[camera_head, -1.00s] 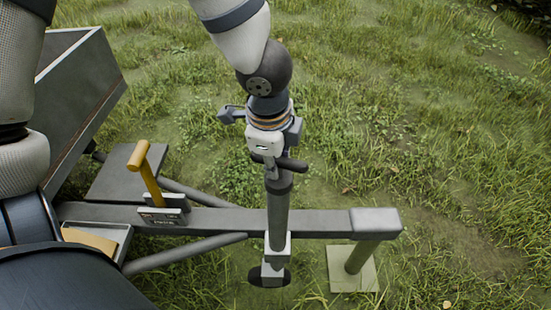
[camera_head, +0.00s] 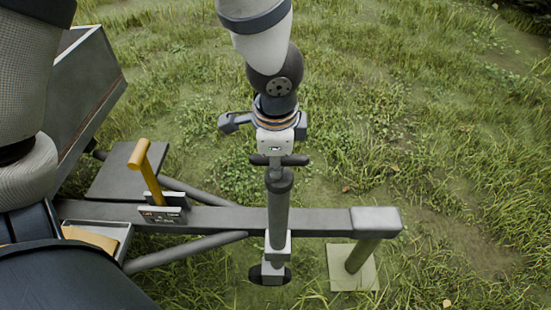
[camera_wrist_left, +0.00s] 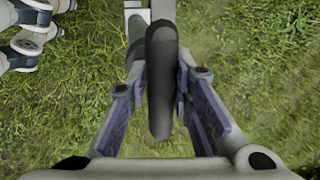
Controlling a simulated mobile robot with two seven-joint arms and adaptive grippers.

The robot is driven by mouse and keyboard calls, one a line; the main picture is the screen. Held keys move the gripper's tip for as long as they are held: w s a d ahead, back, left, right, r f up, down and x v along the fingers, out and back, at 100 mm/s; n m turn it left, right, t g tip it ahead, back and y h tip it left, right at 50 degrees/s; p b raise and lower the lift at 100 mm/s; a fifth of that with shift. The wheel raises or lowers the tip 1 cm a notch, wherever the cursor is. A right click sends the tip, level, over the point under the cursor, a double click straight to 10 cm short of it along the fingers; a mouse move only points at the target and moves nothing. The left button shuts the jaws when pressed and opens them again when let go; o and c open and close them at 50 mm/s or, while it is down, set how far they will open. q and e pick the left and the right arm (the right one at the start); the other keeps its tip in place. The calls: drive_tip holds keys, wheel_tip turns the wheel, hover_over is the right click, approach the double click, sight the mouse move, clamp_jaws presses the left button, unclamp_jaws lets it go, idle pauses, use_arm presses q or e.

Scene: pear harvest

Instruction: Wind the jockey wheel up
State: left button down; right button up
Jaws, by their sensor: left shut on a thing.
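The jockey wheel (camera_head: 278,212) is a grey upright tube clamped to the drawbar (camera_head: 325,221) in the head view. A dark crank handle (camera_head: 296,161) sits at its top. My left gripper (camera_head: 279,158) reaches down onto the handle from above. In the left wrist view the dark rounded handle (camera_wrist_left: 162,85) lies between the two fingers, and the gripper is shut on it. The dark wheel (camera_head: 256,273) at the tube's foot is mostly hidden by a pale bracket. My right gripper is not in view.
A yellow lever (camera_head: 150,175) stands on the drawbar to the left. A grey trailer box (camera_head: 82,90) is at the upper left. A yellowish post on a square pad (camera_head: 343,268) supports the drawbar's right end. Open grass lies behind and to the right.

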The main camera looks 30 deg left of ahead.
use_arm(q)
drive_tip(key=shift+w, duration=0.1)
drive_tip(key=c, duration=1.4)
unclamp_jaws()
drive_tip(key=shift+a, duration=0.1)
drive_tip(key=shift+c, duration=0.2)
drive_tip(key=shift+r, duration=0.1)
wheel_tip(320, 180, up, 12)
drive_tip(key=s+d, duration=0.1)
drive_tip(key=s, duration=0.1)
drive_tip(key=shift+d, duration=0.15)
drive_tip(key=shift+f, duration=0.25)
